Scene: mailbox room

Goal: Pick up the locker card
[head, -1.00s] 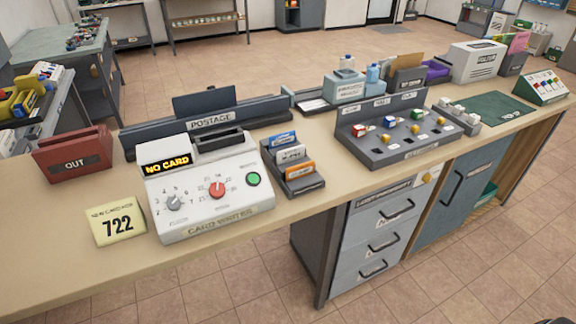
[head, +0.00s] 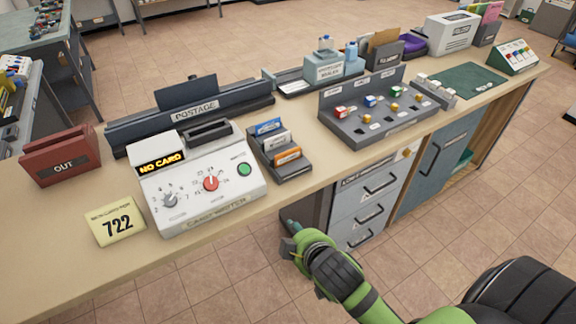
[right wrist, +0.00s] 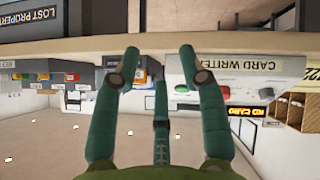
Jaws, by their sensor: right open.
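A small dark card rack (head: 296,169) stands on the counter, right of the white card writer (head: 200,185). It holds a blue card (head: 268,126), a whitish card (head: 277,140) and an orange card (head: 288,155), one behind another. I cannot read which is the locker card. My right gripper (head: 289,235) is apart from the rack, in front of the counter and below its top. In the right wrist view, which is upside down, its green fingers (right wrist: 160,62) are spread open and empty; they partly hide the rack. My left gripper is not in view.
The card writer's display reads NO CARD. A yellow 722 note (head: 116,225) and a red OUT tray (head: 60,158) are at left. A grey key panel (head: 378,130) stands right of the rack. Drawers (head: 363,205) are under the counter. The counter's front edge lies between gripper and rack.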

